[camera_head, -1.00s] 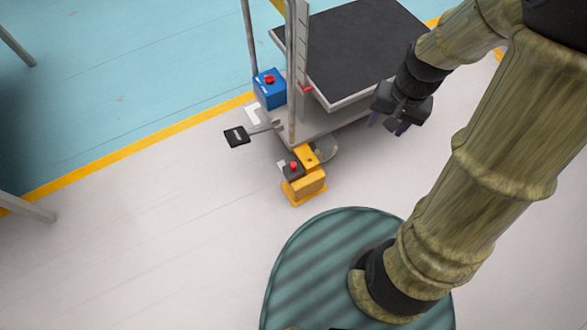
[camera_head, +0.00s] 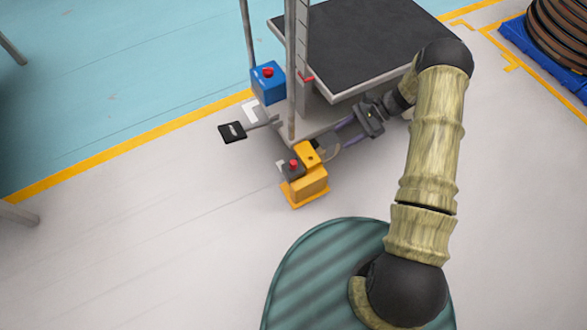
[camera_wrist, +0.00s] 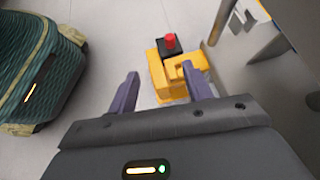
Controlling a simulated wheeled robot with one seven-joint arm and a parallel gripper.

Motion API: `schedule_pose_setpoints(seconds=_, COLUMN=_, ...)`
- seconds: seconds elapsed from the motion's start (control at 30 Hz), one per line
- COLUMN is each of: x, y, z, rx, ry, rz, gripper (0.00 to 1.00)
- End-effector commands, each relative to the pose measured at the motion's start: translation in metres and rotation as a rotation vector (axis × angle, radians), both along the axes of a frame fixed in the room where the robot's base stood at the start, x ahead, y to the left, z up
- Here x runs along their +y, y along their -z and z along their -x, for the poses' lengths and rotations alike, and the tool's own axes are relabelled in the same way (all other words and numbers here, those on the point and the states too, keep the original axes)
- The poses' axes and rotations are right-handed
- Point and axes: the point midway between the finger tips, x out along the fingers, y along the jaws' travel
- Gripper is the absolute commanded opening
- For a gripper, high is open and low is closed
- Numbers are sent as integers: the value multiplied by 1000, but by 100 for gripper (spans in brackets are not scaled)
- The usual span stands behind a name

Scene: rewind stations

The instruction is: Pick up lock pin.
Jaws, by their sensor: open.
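My gripper (camera_head: 341,136) is open and empty beside the lift cart's base, its two purple fingers pointing left toward a yellow unit (camera_head: 312,186). The unit stands on the floor at the cart's foot and has a dark box with a red button (camera_head: 293,164) on it. In the wrist view, the yellow unit (camera_wrist: 172,90) shows beyond and between the fingertips, apart from them. A small red piece (camera_head: 305,78) sits on the cart's mast. I cannot tell for sure which part is the lock pin.
The cart's black-topped platform (camera_head: 365,45) overhangs close to my gripper. A blue box with a red button (camera_head: 268,84) and a black pedal (camera_head: 232,132) are at the cart's left. A cable reel (camera_head: 562,35) stands on a blue pallet at top right. Floor in front is clear.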

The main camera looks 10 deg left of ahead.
Motion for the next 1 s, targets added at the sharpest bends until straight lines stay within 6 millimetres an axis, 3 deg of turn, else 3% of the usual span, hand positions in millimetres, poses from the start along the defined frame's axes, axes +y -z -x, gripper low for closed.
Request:
schedule_pose_setpoints(seconds=0.03, x=2, y=25, z=-2, rx=36, ry=29, rz=-34, gripper=50)
schedule_pose_setpoints(seconds=0.1, x=5, y=44, z=-4, rx=79, ry=66, rz=-83, gripper=50)
schedule_pose_setpoints(seconds=0.23, x=9, y=67, z=-7, rx=130, ry=111, rz=-145, gripper=50)
schedule_pose_setpoints(seconds=0.7, x=13, y=74, z=-6, rx=149, ry=126, rz=-168, gripper=50)
schedule_pose_setpoints(seconds=1.0, x=51, y=93, z=9, rx=150, ry=124, rz=-167, gripper=50)
